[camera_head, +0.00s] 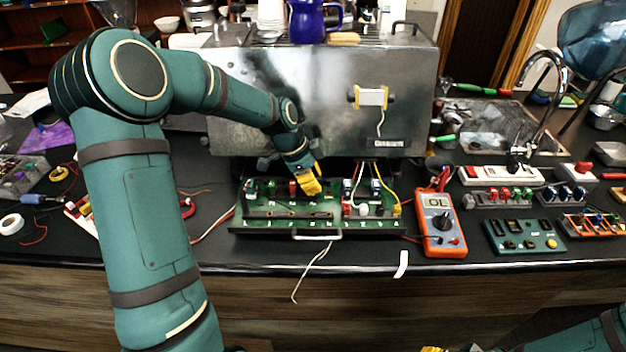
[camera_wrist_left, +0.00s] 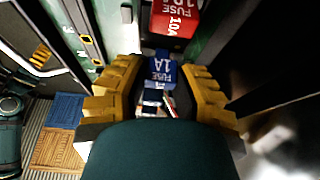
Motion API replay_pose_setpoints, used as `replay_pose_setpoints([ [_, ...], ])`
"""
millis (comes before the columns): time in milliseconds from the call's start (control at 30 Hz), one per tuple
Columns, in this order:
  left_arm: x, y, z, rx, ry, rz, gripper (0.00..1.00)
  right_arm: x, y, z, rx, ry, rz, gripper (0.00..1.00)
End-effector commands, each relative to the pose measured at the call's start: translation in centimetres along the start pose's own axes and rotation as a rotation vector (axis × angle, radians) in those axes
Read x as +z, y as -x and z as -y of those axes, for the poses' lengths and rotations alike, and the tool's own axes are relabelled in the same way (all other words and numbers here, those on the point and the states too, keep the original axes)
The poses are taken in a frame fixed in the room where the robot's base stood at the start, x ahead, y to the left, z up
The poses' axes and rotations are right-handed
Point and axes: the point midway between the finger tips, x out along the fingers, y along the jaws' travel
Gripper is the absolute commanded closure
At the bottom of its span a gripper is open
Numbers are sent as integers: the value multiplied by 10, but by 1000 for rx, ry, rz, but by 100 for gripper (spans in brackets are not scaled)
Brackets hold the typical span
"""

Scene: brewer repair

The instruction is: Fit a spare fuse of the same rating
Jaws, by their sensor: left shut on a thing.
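My left gripper (camera_head: 312,188) reaches down into the open green circuit tray (camera_head: 262,224) at the front of the brewer. In the left wrist view, its yellow fingers (camera_wrist_left: 158,82) are shut on a blue fuse marked 1A (camera_wrist_left: 161,68). I cannot tell whether this fuse sits in a holder. A red fuse marked 10A (camera_wrist_left: 175,17) stands just beyond it. To the right of the tray are a rack of red fuses (camera_head: 497,199), a rack of blue ones (camera_head: 562,194) and an orange rack (camera_head: 592,224). Only a yellow tip of my right gripper (camera_head: 434,349) shows at the bottom edge.
The metal brewer (camera_head: 240,90) stands behind the tray. Wires hang over the counter's front edge. A strip of counter before the tray is mostly clear.

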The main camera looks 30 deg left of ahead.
Motion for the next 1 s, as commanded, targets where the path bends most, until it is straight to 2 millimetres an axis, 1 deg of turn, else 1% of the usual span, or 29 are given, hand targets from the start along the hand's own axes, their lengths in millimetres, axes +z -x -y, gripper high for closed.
replay_pose_setpoints([
  [500, 2, -6, 0, 0, 0, 0, 92, 1, -6, -2, 0, 0, 0, 55],
  [1000, 3, -7, 0, 0, 0, 0, 92, 1, -6, -2, 0, 0, 0, 55],
])
